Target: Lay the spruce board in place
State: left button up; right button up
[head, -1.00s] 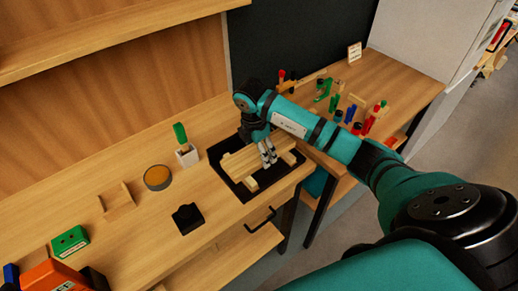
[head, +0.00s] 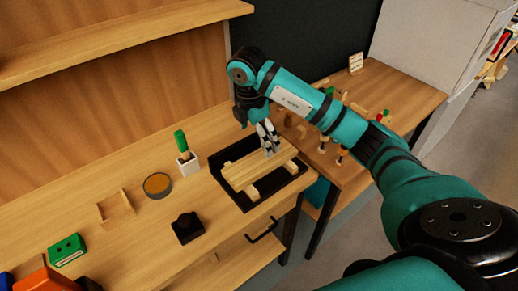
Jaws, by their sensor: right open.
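The spruce board (head: 249,170), a pale flat board, lies across light wooden bearers (head: 253,193) in a black tray (head: 222,159) on the workbench. My right gripper (head: 270,150) points down at the board's far right end, its fingers open. The fingertips overlap the board's edge in this view, and I cannot tell whether they touch it. The gripper hides a small part of the board and the tray's back right. My left gripper is not in view.
A white holder with a green-handled tool (head: 181,143), a round tin (head: 157,185), a small wooden tray (head: 116,208), a black block (head: 187,227) and a green box (head: 67,249) stand left of the tray. A side table (head: 400,92) holds small tools behind my right arm.

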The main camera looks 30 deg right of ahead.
notch_tip(320, 180, up, 2)
jog(key=shift+a+r, duration=0.1)
jog(key=shift+r, duration=0.05)
